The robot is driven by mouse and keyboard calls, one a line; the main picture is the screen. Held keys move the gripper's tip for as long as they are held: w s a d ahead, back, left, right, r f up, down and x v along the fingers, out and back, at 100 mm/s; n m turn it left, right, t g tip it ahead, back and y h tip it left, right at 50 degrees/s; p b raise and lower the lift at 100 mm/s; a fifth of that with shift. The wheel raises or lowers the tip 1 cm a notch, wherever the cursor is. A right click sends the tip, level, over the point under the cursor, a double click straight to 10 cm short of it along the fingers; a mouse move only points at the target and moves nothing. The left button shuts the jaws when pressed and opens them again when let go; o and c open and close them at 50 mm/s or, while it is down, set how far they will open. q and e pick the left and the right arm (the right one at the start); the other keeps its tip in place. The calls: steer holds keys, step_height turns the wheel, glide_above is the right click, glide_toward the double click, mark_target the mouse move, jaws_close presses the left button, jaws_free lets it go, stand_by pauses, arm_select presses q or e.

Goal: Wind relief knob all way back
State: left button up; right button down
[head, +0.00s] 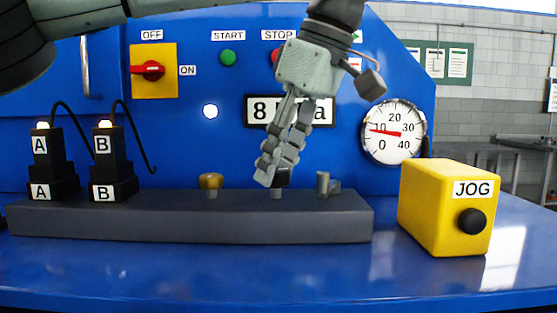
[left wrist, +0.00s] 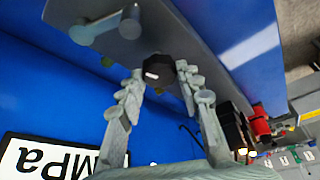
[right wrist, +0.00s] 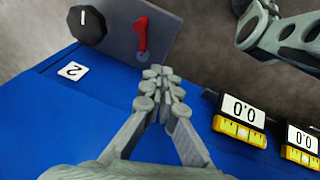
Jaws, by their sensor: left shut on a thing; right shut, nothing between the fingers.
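A small black knob (head: 281,177) stands at the middle of the dark grey manifold block (head: 120,223). My left gripper (head: 272,176) reaches down to it from above and partly covers it. In the left wrist view the black knob (left wrist: 158,70) shows a white mark and sits between the two fingertips (left wrist: 160,84), which are shut on it. My right gripper (right wrist: 162,82) is in the right wrist view only, with its fingertips together and nothing between them. The pressure gauge (head: 394,131) has its red needle near 10. The MPa display (head: 258,110) is partly hidden by the left gripper.
A brass knob (head: 210,181) and a grey T-handle (head: 323,184) flank the black knob. A yellow JOG box (head: 428,215) stands at the right. Connectors A (head: 41,160) and B (head: 106,160) stand at the left. In the right wrist view are a red lever (right wrist: 141,35) and yellow-based counters (right wrist: 239,133).

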arm_select(q)
steer(key=shift+w+n+g+y, duration=0.1)
steer(key=shift+n+g+y, duration=0.35)
steer(key=shift+n, duration=1.15)
steer(key=shift+h, duration=0.25)
steer(key=shift+g, duration=0.25)
steer(key=o, duration=1.2)
steer(key=shift+c, duration=0.2)
steer(key=v, duration=0.7)
steer(key=shift+d+r, duration=0.2)
steer(key=shift+r, duration=0.05)
steer(key=shift+f, duration=0.1)
